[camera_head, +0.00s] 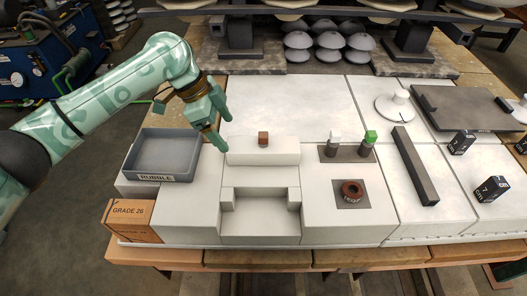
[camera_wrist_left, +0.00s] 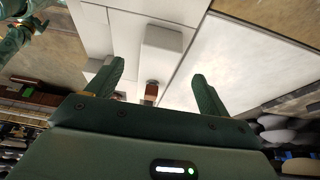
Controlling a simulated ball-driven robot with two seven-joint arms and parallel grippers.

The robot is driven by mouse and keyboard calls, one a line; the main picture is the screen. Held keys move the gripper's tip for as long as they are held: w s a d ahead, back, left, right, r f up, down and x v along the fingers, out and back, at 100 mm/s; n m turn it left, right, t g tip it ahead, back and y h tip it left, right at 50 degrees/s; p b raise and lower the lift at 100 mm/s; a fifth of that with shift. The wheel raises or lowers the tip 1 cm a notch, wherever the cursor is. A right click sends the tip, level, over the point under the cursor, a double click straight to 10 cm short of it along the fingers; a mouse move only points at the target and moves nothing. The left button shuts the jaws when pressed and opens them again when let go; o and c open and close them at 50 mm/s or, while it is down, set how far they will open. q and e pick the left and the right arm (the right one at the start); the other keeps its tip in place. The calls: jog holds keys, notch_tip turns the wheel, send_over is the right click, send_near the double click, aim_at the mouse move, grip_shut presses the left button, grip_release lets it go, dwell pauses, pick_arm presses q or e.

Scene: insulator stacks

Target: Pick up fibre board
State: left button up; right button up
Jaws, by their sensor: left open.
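A small brown block (camera_head: 263,139) stands on the raised pale ledge (camera_head: 262,157) in the middle of the bench; I cannot tell for certain whether it is the fibre board. It also shows in the left wrist view (camera_wrist_left: 151,90), between the fingers and close to the palm edge. My left gripper (camera_head: 225,134) is open and empty, above the bench to the left of the brown block. Its two spread fingers (camera_wrist_left: 158,72) show in the left wrist view. My right gripper is not in view.
A grey tray marked RUBBLE (camera_head: 161,155) and a cardboard box marked GRADE 26 (camera_head: 128,219) lie left. The pale bench behind the ledge is clear.

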aim_at(237, 144)
pick_arm(q)
jog(key=x, duration=0.2)
jog(key=shift+d+f+b, duration=0.15)
jog(key=shift+f+b, duration=0.1)
jog(key=shift+b, duration=0.15)
jog(key=shift+d+f+b, duration=0.15)
jog(key=shift+f+b, duration=0.15)
jog(key=shift+f, duration=0.05)
jog(key=b+x, duration=0.3)
jog(key=x, duration=0.1)
jog(key=shift+d+f, duration=0.1)
jog(key=shift+f, duration=0.05)
jog(key=shift+d+f, duration=0.1)
jog(key=shift+r, duration=0.3)
jog(key=c, duration=1.3)
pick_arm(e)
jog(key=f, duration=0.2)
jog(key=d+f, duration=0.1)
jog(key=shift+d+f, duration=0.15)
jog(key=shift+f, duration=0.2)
pick_arm(q)
jog(key=shift+o, duration=0.2)
